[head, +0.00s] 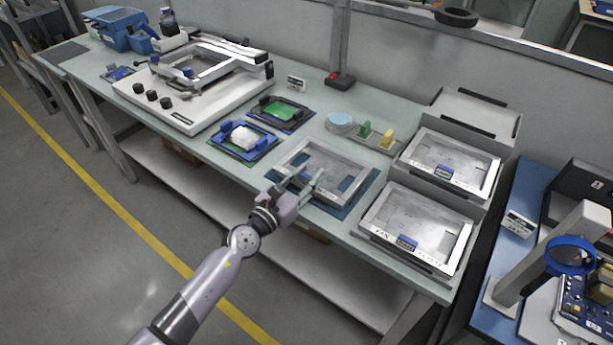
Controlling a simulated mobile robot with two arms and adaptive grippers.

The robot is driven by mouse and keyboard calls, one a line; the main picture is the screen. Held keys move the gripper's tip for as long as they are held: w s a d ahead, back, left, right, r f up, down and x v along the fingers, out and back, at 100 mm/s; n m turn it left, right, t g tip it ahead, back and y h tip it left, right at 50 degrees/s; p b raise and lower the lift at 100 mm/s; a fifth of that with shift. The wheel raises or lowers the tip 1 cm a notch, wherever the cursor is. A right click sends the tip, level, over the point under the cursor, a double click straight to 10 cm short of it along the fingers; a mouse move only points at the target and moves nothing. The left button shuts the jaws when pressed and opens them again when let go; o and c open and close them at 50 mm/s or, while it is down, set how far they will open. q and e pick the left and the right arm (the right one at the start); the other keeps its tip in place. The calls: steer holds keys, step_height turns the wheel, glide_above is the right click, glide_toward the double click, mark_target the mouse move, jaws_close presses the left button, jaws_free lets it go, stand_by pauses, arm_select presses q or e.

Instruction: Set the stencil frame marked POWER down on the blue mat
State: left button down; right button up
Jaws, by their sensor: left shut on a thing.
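A silver stencil frame (357,182) is over the blue mat (341,212) near the front edge of the bench; the mat shows along its front and right sides. My left gripper (306,181) is at the near side of this frame, shut on it. The fingers cover much of its near edge, so I cannot read its marking. I cannot tell whether it touches the mat or is held just above it. My right gripper is not in view.
Two more stencil frames, a near one (455,252) and a far one (491,178), lie in holders at the right. A white printer (185,112), a green board (281,110) and a white cloth (243,139) are to the left. A light blue disc (340,119) is behind.

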arm_select(q)
steer(key=shift+r, duration=0.1)
steer(key=c, duration=1.1)
jaws_free()
steer(key=shift+c, duration=0.4)
steer(key=shift+c, duration=1.3)
step_height(320, 180, up, 7)
steer(key=p, duration=0.7)
